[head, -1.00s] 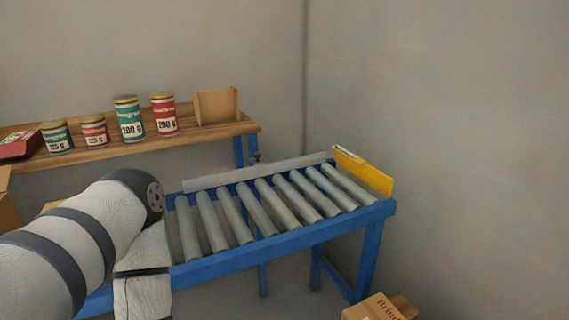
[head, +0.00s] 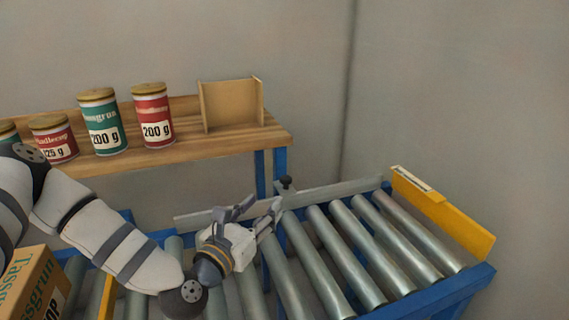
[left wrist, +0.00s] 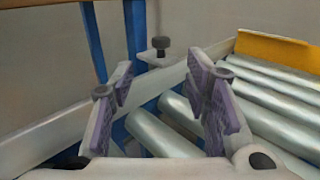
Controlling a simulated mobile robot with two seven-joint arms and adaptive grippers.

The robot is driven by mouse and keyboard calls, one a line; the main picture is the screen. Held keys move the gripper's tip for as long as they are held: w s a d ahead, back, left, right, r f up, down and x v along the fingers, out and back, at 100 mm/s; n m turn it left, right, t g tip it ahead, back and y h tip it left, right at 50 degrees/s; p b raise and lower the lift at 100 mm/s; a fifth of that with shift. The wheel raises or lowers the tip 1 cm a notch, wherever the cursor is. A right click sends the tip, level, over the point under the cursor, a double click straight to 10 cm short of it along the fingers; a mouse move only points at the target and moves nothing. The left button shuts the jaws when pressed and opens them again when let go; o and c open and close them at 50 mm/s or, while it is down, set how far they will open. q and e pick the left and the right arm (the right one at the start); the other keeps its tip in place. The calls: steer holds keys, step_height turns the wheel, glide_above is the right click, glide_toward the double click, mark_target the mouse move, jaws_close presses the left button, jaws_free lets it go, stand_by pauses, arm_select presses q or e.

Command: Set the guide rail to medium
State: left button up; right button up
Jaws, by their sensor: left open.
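The guide rail (head: 340,191) is a long grey bar along the back edge of the roller conveyor. It also runs along the left in the left wrist view (left wrist: 48,138). A black knob (head: 286,183) stands behind the rail near its middle, and it shows ahead of my fingers in the left wrist view (left wrist: 161,44). My left gripper (head: 258,208) is open and empty over the rollers, close to the rail and pointing toward the knob. In the left wrist view the knob appears between the open fingers (left wrist: 160,85), beyond them. My right gripper is not in view.
The conveyor has grey rollers (head: 400,240) in a blue frame and a yellow end plate (head: 440,212). A wooden shelf (head: 220,142) behind holds several cans and an open wooden holder (head: 231,103). A cardboard box (head: 35,285) stands at lower left.

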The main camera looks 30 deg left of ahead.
mark_target(283, 182)
arm_select(q)
steer(key=shift+w+a+r, duration=0.1)
steer(key=shift+w+r, duration=0.05)
steer(key=shift+w, duration=0.35)
steer(key=w, duration=1.1)
steer(key=shift+a, duration=0.15)
